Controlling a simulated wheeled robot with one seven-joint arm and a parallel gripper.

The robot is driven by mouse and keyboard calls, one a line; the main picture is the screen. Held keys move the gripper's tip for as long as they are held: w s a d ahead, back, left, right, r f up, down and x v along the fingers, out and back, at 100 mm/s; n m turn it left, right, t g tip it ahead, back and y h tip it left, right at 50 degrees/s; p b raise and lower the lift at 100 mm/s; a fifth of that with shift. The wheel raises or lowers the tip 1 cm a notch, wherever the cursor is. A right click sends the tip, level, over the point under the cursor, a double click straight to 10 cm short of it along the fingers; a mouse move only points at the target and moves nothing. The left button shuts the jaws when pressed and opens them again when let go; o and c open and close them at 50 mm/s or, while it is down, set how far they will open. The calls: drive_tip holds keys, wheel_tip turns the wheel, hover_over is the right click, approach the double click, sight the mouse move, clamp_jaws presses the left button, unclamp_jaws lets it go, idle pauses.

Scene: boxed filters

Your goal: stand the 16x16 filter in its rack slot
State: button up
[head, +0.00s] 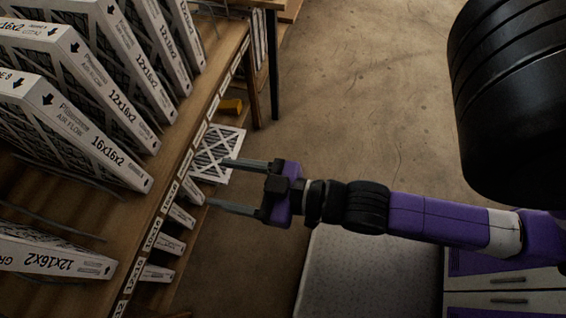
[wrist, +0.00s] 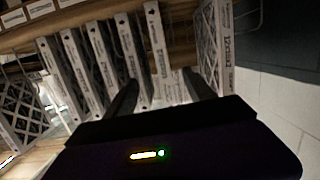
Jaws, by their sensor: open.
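A white-framed filter marked 16x16x2 (head: 108,150) stands tilted among others on the wooden rack's (head: 183,160) upper shelf, at the left of the head view. I cannot tell whether it is the task's filter. My gripper (head: 218,183) is open and empty, its fingers pointing left at the rack's front edge. Another filter (head: 217,153) shows its crossed face just beyond the fingertips. In the wrist view the open fingers (wrist: 160,80) point at a row of filters, with a white filter edge (wrist: 158,52) between them. Its label is too blurred to read.
More filters stand close together on the upper shelf, including a 12x16x2 (head: 118,103). Several filter ends (head: 172,243) stick out below the labelled shelf edge. Open concrete floor (head: 360,90) lies to the right.

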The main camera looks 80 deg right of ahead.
drive_tip(key=s+g, duration=0.1)
drive_tip(key=s, duration=1)
drive_tip(key=shift+s+a+r+m, duration=0.2)
drive_tip(key=shift+s+r+m, duration=0.05)
drive_tip(key=shift+s+m, duration=0.1)
drive_tip(key=shift+f, duration=0.15)
